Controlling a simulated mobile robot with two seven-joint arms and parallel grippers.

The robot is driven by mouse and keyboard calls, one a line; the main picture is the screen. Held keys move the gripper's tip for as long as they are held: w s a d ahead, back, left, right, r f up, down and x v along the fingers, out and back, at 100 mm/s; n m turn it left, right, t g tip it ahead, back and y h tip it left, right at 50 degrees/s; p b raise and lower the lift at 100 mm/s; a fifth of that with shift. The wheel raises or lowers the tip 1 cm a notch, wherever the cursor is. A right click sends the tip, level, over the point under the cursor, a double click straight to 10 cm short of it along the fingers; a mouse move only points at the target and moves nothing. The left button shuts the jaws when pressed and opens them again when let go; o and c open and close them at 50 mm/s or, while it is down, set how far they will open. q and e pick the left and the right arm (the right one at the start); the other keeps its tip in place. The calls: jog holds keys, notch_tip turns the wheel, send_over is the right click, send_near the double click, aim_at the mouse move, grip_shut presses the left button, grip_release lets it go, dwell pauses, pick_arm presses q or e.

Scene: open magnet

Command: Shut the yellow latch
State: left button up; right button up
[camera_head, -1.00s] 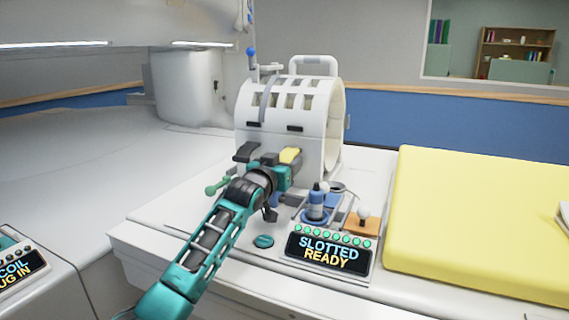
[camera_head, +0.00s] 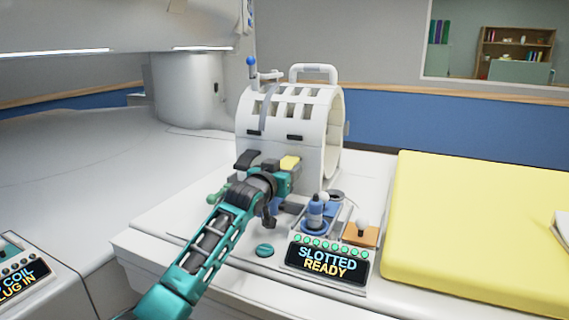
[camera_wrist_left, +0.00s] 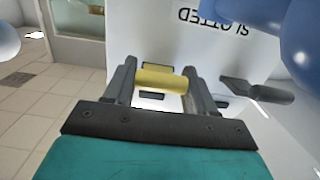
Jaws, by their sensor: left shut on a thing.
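The yellow latch (camera_head: 289,162) is on the near side of the white slotted coil (camera_head: 290,112), low on its housing. My left gripper (camera_head: 287,172) is at the latch, its arm coming in from the lower left. In the left wrist view, the yellow latch (camera_wrist_left: 161,79) lies between the two grey fingers of my left gripper (camera_wrist_left: 158,82), which is shut on it. The gripper partly hides the latch's mount in the head view. My right gripper is in neither view.
A dark lever (camera_head: 243,160) is left of the latch. A display (camera_head: 328,261) reads "SLOTTED READY". A yellow mattress (camera_head: 480,225) fills the right.

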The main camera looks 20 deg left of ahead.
aim_at(289, 161)
pick_arm(q)
jog(key=r+g+p, duration=0.1)
jog(key=p, duration=0.4)
jog(key=shift+r+g, duration=0.3)
jog(key=shift+r, duration=0.1)
jog(key=g+p, duration=0.1)
jog(key=p, duration=0.2)
jog(key=shift+r+p, duration=0.2)
jog(key=shift+p, duration=0.15)
jog(key=shift+r+g+p, duration=0.1)
jog(key=shift+g+p, duration=0.35)
jog(key=shift+g, duration=0.25)
jog(key=shift+w+r+g, duration=0.1)
jog(key=shift+r+g, duration=0.25)
jog(key=shift+g, duration=0.75)
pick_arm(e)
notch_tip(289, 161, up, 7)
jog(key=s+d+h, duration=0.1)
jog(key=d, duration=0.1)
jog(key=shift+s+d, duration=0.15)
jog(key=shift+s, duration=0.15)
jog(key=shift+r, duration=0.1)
pick_arm(q)
jog(key=o, duration=1.4)
jog(key=shift+r, duration=0.1)
jog(key=v, duration=1.3)
jog(key=shift+d, duration=0.1)
